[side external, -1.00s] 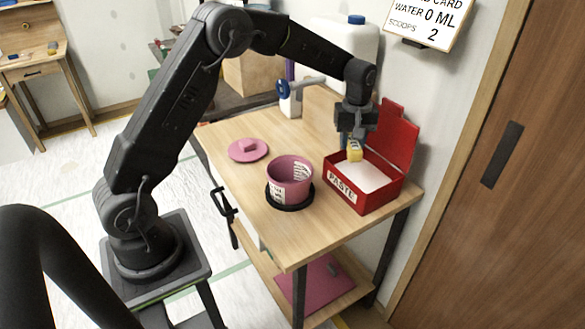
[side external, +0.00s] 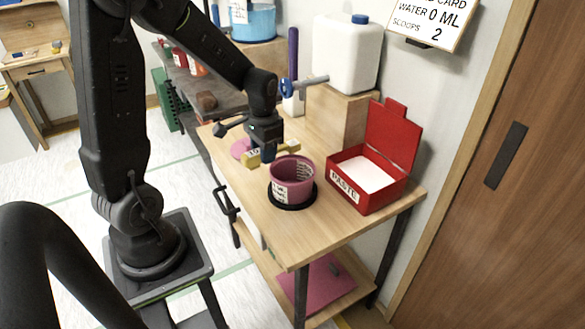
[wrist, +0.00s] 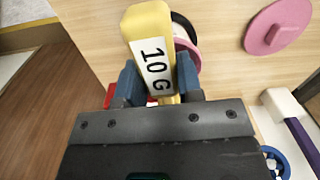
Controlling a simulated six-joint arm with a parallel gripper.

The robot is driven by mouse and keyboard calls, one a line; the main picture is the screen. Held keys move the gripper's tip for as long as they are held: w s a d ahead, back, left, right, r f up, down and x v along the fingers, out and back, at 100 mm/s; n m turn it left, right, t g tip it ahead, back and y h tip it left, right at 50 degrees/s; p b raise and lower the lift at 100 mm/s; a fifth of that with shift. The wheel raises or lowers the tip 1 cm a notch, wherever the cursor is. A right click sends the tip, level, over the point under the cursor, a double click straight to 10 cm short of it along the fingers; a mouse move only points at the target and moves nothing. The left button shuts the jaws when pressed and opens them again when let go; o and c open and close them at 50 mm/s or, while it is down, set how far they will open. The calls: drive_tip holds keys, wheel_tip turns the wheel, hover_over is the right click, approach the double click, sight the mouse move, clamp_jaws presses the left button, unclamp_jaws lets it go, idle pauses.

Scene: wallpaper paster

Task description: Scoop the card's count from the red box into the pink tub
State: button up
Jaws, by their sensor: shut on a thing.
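My gripper (side external: 265,143) is shut on the yellow scoop (side external: 254,160), whose label in the wrist view reads "10 G" (wrist: 150,50). The scoop is at the far left of the pink tub's rim in the side view, apparently above it; I cannot tell whether it holds powder. The pink tub (side external: 291,185) stands upright in a black ring on the bench. It is mostly hidden behind the scoop in the wrist view. The red box (side external: 345,190), marked PASTE, stands to its right with its lid open and white powder inside. The card (side external: 432,22) reads water 0 ML, scoops 2.
The pink lid (wrist: 277,25) lies on the bench, partly hidden by my gripper in the side view. The bench's front is clear.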

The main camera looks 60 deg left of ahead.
drive_tip(key=f+g+y, duration=0.1)
drive_tip(key=y, duration=0.1)
drive_tip(key=d+f+y, duration=0.1)
drive_tip(key=y, duration=0.1)
drive_tip(key=shift+w+d+g, duration=0.1)
drive_tip(key=shift+w+g, duration=0.3)
drive_tip(key=m+t+y, duration=0.2)
drive_tip(key=m+y, duration=0.2)
drive_tip(key=y, duration=0.1)
drive_tip(key=d+m+t+y, duration=0.1)
drive_tip(key=m+t+y, duration=0.1)
drive_tip(key=m+y, duration=0.2)
drive_tip(key=r+m+t+y, duration=0.1)
drive_tip(key=m+t+y, duration=0.1)
drive_tip(key=y, duration=0.5)
drive_tip(key=shift+w+d+m+y, duration=0.15)
drive_tip(key=shift+w+m+y, duration=0.25)
drive_tip(key=shift+m, duration=0.5)
drive_tip(key=shift+n+g, duration=0.3)
